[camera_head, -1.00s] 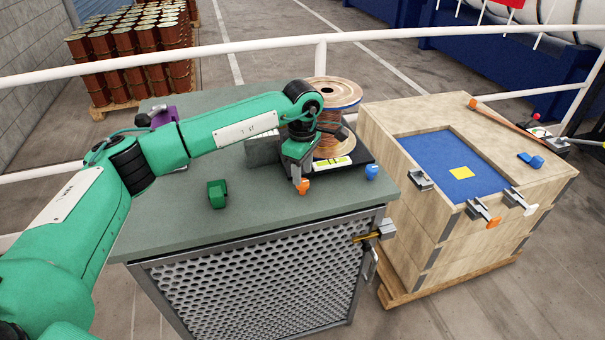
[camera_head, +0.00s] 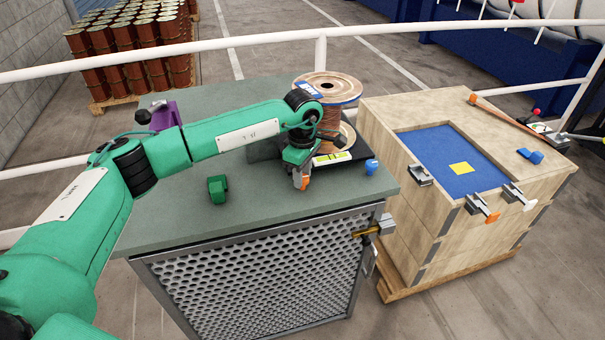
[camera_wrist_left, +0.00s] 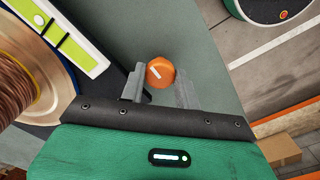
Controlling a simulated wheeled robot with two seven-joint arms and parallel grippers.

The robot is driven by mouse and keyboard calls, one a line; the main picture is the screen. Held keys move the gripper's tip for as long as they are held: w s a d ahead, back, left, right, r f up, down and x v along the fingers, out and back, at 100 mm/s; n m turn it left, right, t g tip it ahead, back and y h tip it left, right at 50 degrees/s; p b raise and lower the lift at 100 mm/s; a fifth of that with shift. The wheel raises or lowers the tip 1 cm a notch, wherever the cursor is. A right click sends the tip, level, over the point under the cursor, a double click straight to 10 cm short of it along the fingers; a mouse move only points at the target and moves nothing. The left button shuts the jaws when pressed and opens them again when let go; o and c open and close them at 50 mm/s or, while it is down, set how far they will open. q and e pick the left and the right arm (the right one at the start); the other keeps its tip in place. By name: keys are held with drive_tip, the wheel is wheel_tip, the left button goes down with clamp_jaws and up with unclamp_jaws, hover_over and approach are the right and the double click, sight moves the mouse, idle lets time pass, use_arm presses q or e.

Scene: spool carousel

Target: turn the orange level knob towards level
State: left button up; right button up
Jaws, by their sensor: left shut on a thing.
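The orange level knob (camera_head: 304,184) is at the front edge of the black base (camera_head: 352,162) on the green-grey bench. In the left wrist view the knob (camera_wrist_left: 160,72) is round with a white line on its face. My left gripper (camera_head: 299,176) is shut on it, one finger on each side. Its fingers also show in the wrist view (camera_wrist_left: 160,88). A spirit level with a yellow-green vial (camera_head: 332,158) lies on the base beside the gripper. The bubble is too small to read. A blue knob (camera_head: 371,166) is at the base's right corner. My right gripper is not in view.
A wooden spool with copper-coloured winding (camera_head: 330,90) stands on the base behind the gripper. A green block (camera_head: 217,189) and a purple piece (camera_head: 165,116) are on the bench (camera_head: 270,215). A wooden crate (camera_head: 400,210) stands to the right.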

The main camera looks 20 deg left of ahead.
use_arm(q)
drive_tip(key=shift+f+m+b, duration=0.15)
drive_tip(key=shift+m+b, duration=0.25)
drive_tip(key=shift+b, duration=0.2)
drive_tip(key=shift+f+m+b, duration=0.1)
drive_tip(key=shift+m+b, duration=0.5)
drive_tip(key=shift+b, duration=0.4)
drive_tip(key=m+b, duration=0.6)
drive_tip(key=shift+r+m, duration=0.2)
drive_tip(key=shift+m, duration=0.1)
drive_tip(key=shift+r+m+b, duration=0.1)
drive_tip(key=shift+m+b, duration=0.25)
drive_tip(key=shift+m, duration=0.15)
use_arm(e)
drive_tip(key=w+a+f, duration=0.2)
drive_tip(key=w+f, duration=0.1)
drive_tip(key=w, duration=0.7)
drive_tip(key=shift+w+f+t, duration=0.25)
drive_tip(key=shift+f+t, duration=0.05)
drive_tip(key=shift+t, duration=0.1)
use_arm(q)
drive_tip(key=o, duration=0.7)
